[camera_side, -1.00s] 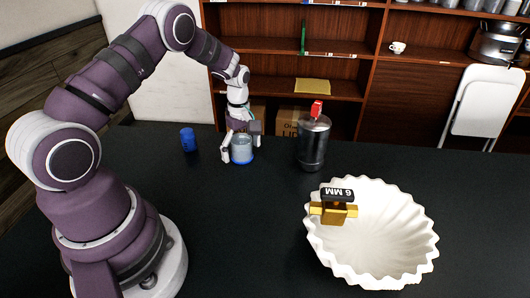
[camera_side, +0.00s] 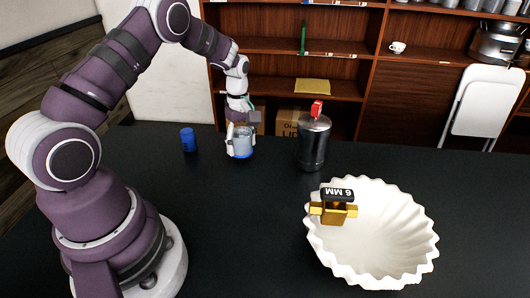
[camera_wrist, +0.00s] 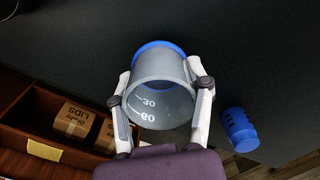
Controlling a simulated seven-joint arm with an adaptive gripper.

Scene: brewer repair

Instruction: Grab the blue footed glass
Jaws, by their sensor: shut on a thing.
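The blue footed glass (camera_side: 242,143) is a clear cup with a blue foot, upright between the fingers of my gripper (camera_side: 240,148) in the side view. In the wrist view the glass (camera_wrist: 163,95) shows its open rim, the marks 30 and 60, and its blue foot at the far end. My gripper (camera_wrist: 162,70) is shut on it, one finger along each side. The glass appears slightly above the black table, though the gap is hard to judge.
A small blue cup-like object (camera_side: 188,139) stands left of the glass; it also shows in the wrist view (camera_wrist: 240,130). A metal canister with a red top (camera_side: 313,143) stands to the right. A white fluted bowl (camera_side: 395,245) holds a brass 6 MM part (camera_side: 337,207). Front-middle table is clear.

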